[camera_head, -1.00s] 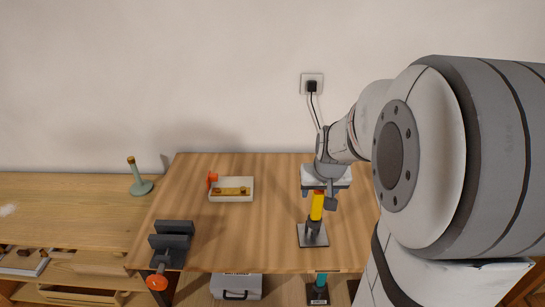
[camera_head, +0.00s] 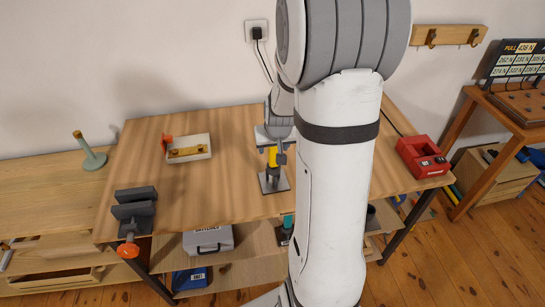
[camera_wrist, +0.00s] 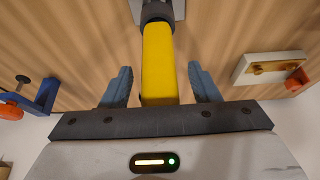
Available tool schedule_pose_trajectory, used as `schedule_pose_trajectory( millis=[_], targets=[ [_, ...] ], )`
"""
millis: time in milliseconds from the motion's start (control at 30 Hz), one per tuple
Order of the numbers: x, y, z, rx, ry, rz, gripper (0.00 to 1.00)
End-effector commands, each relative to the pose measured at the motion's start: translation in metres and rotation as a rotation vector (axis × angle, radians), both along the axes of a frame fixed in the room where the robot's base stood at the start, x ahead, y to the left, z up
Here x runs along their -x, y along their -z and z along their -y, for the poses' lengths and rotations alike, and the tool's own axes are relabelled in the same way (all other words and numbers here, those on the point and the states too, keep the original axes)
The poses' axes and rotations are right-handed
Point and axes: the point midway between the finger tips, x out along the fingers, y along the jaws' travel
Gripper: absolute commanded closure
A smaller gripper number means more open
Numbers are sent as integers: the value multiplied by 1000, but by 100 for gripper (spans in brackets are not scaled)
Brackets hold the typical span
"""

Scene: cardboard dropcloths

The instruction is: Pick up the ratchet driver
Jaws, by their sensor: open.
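The ratchet driver has a yellow handle (camera_head: 272,158) and stands upright with its dark lower end on a grey plate (camera_head: 266,184) on the wooden table. In the wrist view my gripper (camera_wrist: 160,88) is open, with one finger on each side of the handle and a gap showing on both sides. My arm hides part of the table to the right.
A dark vise (camera_head: 134,212) with an orange knob is at the table's left front. A cream tray (camera_head: 190,156) with a brass piece lies behind left. A red device (camera_head: 422,156) sits at the right edge. A green peg stand (camera_head: 91,157) stands on the left bench. The wood between is clear.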

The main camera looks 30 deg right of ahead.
Motion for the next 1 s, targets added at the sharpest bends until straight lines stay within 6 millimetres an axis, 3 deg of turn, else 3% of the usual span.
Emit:
schedule_pose_trajectory(
  millis=[100,767,1000],
  targets=[
    [0,0,0,0,0,1,45],
    [0,0,-1,0,-1,0,99],
    [-1,-1,-1,0,-1,2,100]
  ],
)
